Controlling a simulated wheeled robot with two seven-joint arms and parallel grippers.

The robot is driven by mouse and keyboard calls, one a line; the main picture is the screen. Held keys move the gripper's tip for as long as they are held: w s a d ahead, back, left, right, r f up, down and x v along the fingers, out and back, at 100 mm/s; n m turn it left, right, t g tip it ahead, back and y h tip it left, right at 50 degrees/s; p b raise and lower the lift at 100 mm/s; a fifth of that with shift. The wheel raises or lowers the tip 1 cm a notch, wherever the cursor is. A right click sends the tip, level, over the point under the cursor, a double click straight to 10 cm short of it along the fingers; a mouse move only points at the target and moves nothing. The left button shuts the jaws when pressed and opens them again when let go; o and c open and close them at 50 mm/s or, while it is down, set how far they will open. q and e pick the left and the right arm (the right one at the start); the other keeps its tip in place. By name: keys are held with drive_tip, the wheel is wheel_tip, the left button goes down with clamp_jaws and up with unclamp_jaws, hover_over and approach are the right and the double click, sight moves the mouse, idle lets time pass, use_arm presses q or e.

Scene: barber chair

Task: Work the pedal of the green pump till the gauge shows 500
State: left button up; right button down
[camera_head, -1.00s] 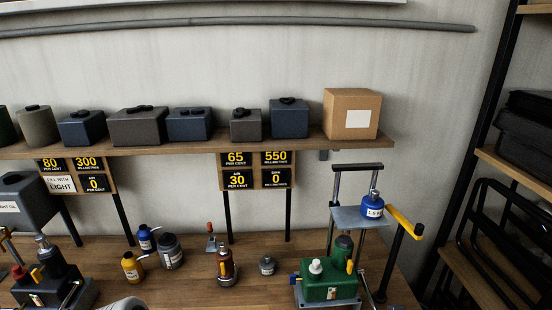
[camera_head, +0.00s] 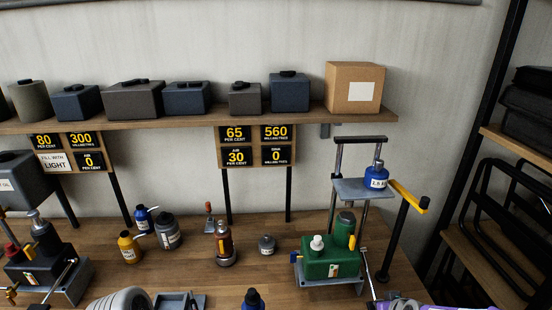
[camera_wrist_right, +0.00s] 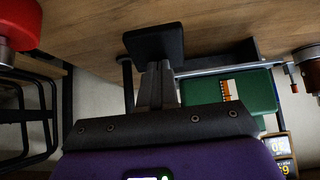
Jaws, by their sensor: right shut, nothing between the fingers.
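The green pump (camera_head: 330,262) stands at the right of the wooden bench, with a white cap and a small white-and-orange marking. It also shows in the right wrist view (camera_wrist_right: 230,92). A thin silver rod (camera_head: 370,289) runs from its right side toward the bottom edge; I cannot tell whether this is the pedal. A display above the bench (camera_head: 276,132) reads 560. My right gripper (camera_wrist_right: 155,60) is shut and empty, close to the pump in its wrist view; contact with the pedal cannot be made out. My left gripper is out of view.
A metal stand with a plate (camera_head: 362,188) holds a blue bottle (camera_head: 377,177) behind the pump. A yellow handle (camera_head: 408,195) juts out on its right. Several bottles stand mid-bench. A dark pump unit (camera_head: 40,255) is at left. A black rack (camera_head: 500,225) stands at right.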

drive_tip(key=shift+s+f, duration=0.1)
drive_tip(key=shift+f, duration=0.5)
drive_tip(key=shift+f, duration=0.15)
drive_tip(key=shift+w+a+f+b, duration=0.1)
drive_tip(key=shift+w+f+b, duration=0.1)
drive_tip(key=shift+f+b, duration=0.35)
drive_tip(key=shift+w+f+b, duration=0.15)
drive_tip(key=shift+f+b, duration=0.3)
drive_tip(key=shift+f, duration=0.05)
drive_tip(key=shift+r, duration=0.1)
idle(1.0)
wheel_tip(320, 180, up, 10)
drive_tip(key=s+p, duration=0.1)
drive_tip(key=p, duration=0.4)
drive_tip(key=shift+s+p, duration=0.35)
drive_tip(key=shift+p, duration=0.05)
drive_tip(key=shift+r, duration=0.2)
